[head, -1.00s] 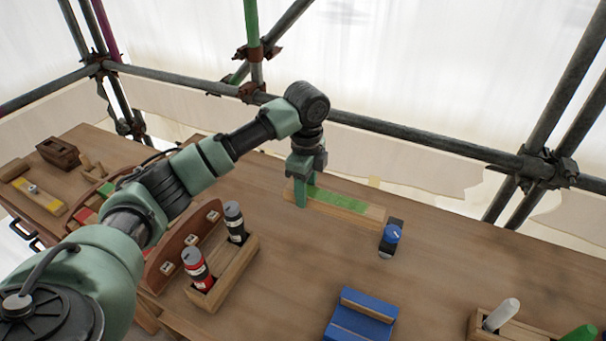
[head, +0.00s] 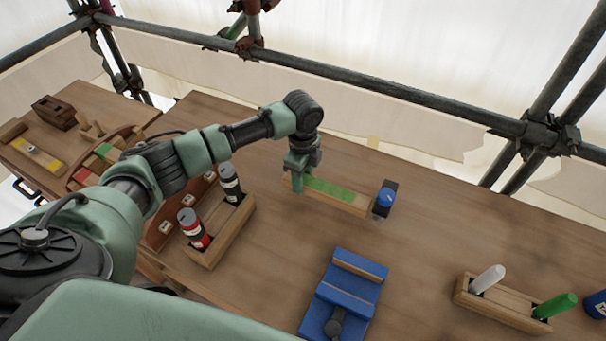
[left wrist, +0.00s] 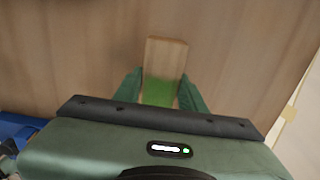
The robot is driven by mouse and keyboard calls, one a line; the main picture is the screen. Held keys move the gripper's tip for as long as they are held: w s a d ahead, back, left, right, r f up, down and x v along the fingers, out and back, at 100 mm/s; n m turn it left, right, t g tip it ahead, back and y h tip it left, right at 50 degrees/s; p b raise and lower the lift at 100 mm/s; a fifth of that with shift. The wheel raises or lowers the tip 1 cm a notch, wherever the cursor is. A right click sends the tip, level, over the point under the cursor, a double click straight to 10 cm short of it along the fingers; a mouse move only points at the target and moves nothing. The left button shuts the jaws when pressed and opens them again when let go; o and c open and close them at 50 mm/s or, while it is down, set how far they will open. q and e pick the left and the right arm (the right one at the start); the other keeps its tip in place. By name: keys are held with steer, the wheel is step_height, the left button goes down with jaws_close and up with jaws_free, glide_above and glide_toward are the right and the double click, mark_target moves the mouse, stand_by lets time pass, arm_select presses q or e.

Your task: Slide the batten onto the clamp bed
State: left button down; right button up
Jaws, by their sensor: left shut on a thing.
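The batten (head: 345,198) is a light wooden strip with a green top patch, lying on the bench near its far side. My left gripper (head: 299,182) points down and is shut on the batten near its left end. In the left wrist view the two fingers (left wrist: 160,92) stand on either side of the batten (left wrist: 166,54), across its green part. The blue stepped block, seemingly the clamp bed (head: 342,292), sits nearer me, apart from the batten, with a dark knob at its front. My right gripper is not in view.
A black block with a blue knob (head: 386,197) stands close to the batten's right end. A wooden caddy (head: 232,228) with two bottles is left of the bed. Another holder (head: 505,308) with white and green markers is at right. Bench between batten and bed is clear.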

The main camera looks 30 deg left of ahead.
arm_select(q)
steer(key=shift+f+b, duration=0.35)
steer(key=shift+f, duration=0.25)
steer(key=shift+f+b, duration=0.3)
step_height(320, 180, down, 3)
steer(key=b, duration=0.2)
steer(key=shift+r+b, duration=0.2)
steer(key=shift+b, duration=0.15)
steer(key=shift+d+r+p, duration=0.25)
steer(key=shift+d+p, duration=0.05)
steer(key=shift+p, duration=0.05)
steer(key=shift+d+p, duration=0.8)
steer(key=shift+d, duration=1.55)
steer(key=shift+w+d+f+p, duration=0.1)
steer(key=shift+d+p, duration=0.4)
steer(key=shift+d, duration=4.35)
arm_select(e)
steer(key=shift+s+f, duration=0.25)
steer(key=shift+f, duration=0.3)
